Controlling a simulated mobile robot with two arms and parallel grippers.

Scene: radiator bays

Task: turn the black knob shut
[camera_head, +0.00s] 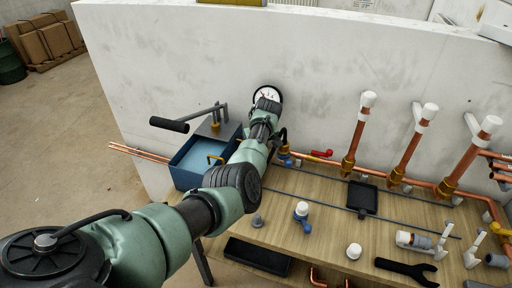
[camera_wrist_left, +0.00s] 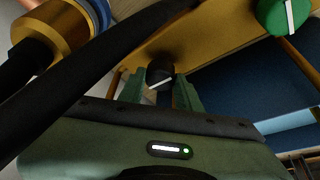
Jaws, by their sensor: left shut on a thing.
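The black knob (camera_wrist_left: 160,72), with a white line on its face, is in the left wrist view, between the green fingers of my left gripper (camera_wrist_left: 161,88). The fingers are shut on it from both sides. Its white line looks slightly tilted in that view. The arm hides the black knob there, and I cannot make out the fingertips. My right gripper is in neither view.
A green knob (camera_wrist_left: 277,16) with a white line is at the wrist view's upper right. Copper pipes (camera_head: 358,130) with white caps rise on the right. The wooden bench (camera_head: 320,235) holds fittings, a black tray and a wrench.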

